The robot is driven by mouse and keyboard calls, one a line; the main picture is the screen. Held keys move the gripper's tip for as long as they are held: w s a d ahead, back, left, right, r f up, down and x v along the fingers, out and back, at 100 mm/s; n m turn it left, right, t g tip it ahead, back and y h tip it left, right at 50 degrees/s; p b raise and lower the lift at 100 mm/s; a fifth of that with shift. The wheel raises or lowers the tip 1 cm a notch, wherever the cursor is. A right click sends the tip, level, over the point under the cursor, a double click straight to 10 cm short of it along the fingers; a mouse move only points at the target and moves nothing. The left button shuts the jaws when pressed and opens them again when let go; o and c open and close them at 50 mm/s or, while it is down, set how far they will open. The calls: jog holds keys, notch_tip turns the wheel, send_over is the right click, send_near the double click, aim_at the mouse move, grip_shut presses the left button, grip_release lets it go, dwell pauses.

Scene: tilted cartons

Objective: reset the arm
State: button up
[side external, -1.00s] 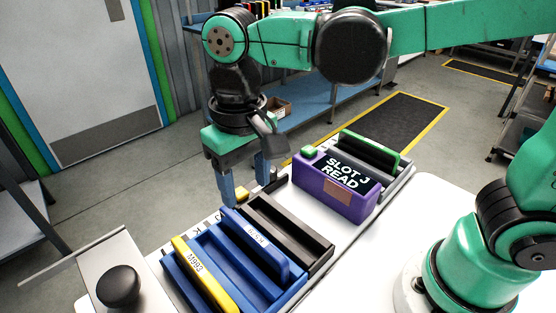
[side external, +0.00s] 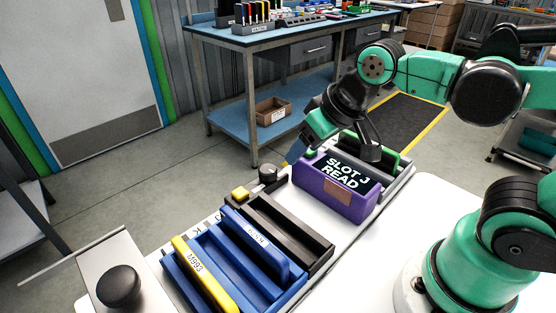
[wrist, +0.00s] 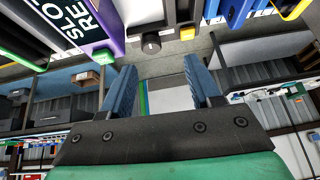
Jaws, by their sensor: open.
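My gripper (wrist: 161,95) shows in the wrist view with its two blue fingers apart and nothing between them. In the side external view my gripper (side external: 290,152) is tilted behind the purple box, and its fingers are mostly hidden there. The purple box (side external: 330,196) has a dark screen reading "SLOT J READ". Its purple edge also shows at the top left of the wrist view (wrist: 115,28).
A blue rack (side external: 215,262) holds a yellow cartridge labelled M993 (side external: 200,272) and a blue cartridge (side external: 255,240). A black rack (side external: 300,232) adjoins it. A grey rack (side external: 398,182) with a green-edged cartridge stands behind the box. A black knob (side external: 268,174) and yellow button (side external: 240,193) are nearby.

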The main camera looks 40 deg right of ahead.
jog(key=shift+s+d+f+t+h, duration=0.15)
jog(key=shift+d+f+t, duration=0.1)
jog(key=shift+d, duration=0.3)
jog(key=shift+s+d+f+t+h, duration=0.15)
jog(key=shift+d+t, duration=0.1)
jog(key=shift+d, duration=0.25)
jog(key=shift+w, duration=0.1)
